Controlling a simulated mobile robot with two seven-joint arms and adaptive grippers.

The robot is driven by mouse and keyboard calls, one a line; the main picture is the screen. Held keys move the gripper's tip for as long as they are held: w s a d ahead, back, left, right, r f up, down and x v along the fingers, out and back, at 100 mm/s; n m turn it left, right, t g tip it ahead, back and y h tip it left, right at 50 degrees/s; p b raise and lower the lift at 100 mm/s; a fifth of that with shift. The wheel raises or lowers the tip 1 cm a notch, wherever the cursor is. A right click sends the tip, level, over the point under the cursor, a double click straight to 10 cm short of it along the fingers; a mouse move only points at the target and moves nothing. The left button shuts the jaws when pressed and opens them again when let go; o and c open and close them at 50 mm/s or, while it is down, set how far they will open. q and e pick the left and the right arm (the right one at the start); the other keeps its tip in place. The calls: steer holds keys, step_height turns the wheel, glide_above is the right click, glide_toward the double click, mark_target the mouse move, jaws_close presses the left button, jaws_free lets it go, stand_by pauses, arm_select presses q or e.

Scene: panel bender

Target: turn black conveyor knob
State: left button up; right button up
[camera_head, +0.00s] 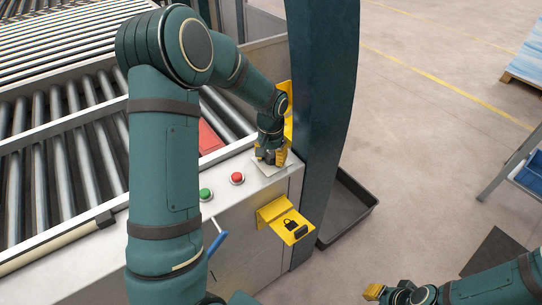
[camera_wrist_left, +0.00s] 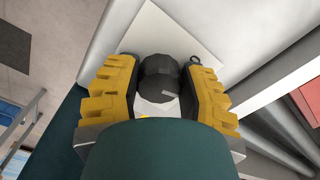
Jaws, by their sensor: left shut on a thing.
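The black conveyor knob (camera_wrist_left: 160,80) sits on a pale square plate (camera_wrist_left: 168,28) in the left wrist view, with a light pointer mark on its face. My left gripper (camera_wrist_left: 160,88) has its yellow fingers on either side of the knob and is shut on it. In the head view my left gripper (camera_head: 272,155) is over the plate (camera_head: 284,166) on top of the conveyor cabinet, and it hides the knob. My right gripper (camera_head: 378,291) shows only in part at the bottom right, above the floor, away from the cabinet; its jaw opening is unclear.
A green button (camera_head: 206,194) and a red button (camera_head: 237,178) are on the cabinet top. A yellow lock bracket (camera_head: 286,219) juts from its front. A dark post (camera_head: 322,80) stands just right of my left gripper. Roller conveyors (camera_head: 60,185) fill the left.

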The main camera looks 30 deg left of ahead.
mark_target(270, 155)
arm_select(q)
steer(key=m+p, duration=0.1)
steer(key=m, duration=0.5)
steer(key=shift+a+m, duration=0.1)
steer(key=shift+m, duration=0.2)
steer(key=shift+f, duration=0.1)
stand_by(0.4)
steer(key=o, duration=1.2)
step_height(270, 155, up, 12)
steer(key=shift+r, duration=0.1)
